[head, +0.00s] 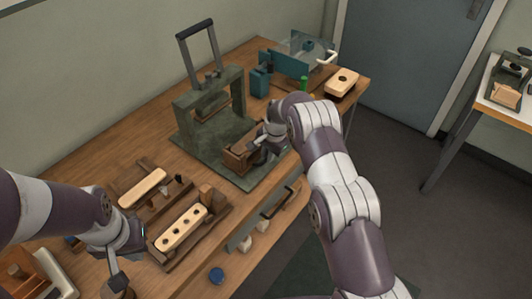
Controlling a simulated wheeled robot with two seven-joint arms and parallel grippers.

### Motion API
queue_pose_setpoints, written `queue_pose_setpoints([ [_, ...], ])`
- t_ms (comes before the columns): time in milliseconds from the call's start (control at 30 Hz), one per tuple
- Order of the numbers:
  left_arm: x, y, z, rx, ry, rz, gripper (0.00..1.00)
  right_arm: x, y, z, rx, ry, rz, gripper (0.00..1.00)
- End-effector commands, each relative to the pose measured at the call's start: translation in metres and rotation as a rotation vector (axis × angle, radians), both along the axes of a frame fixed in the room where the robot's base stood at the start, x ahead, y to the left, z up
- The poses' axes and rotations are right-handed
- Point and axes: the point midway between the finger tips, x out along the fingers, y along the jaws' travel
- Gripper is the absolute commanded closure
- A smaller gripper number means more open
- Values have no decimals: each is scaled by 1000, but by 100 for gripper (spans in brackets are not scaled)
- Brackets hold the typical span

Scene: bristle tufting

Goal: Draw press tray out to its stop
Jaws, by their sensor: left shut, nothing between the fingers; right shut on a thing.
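The green press (182,115) stands on the bench with its U-shaped lever upright. The brown press tray (238,158) lies low at the front right of the press, on its green base plate and clear of the space under the frame. My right gripper (259,150) is at the tray's right end, shut on it; the exact contact is partly hidden by my wrist. My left gripper (116,272) is shut and empty, low at the front left of the bench, away from the press.
Wooden fixtures hold pale brush blocks, one with several dark holes (181,228), left of the press. A teal device (290,64), a green bottle (303,84) and another block (342,82) stand at the far end. A drawer handle (279,203) is on the bench front.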

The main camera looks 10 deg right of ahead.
Motion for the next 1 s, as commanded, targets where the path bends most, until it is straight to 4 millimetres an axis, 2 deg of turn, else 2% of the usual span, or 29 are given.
queue_pose_setpoints([
  [133,0,0,0,0,0,0,100,-2,-2,-2,-1,7,0,100],
  [167,0,0,0,0,0,0,100,-2,-2,-2,-2,7,0,80],
  [200,0,0,0,0,0,0,100,-2,-2,-2,-1,7,0,67],
  [233,0,0,0,0,0,0,100,-2,-2,-2,-1,7,0,61],
  [500,0,0,0,0,0,0,100,-1,-1,-1,-1,4,0,61],
  [633,0,0,-2,0,0,0,100,-2,-3,9,-1,1,0,61],
  [767,0,0,-8,0,0,0,100,-6,-6,38,-1,0,-1,61],
  [1000,0,0,-17,0,0,0,100,-16,-14,99,-1,2,-1,61],
])
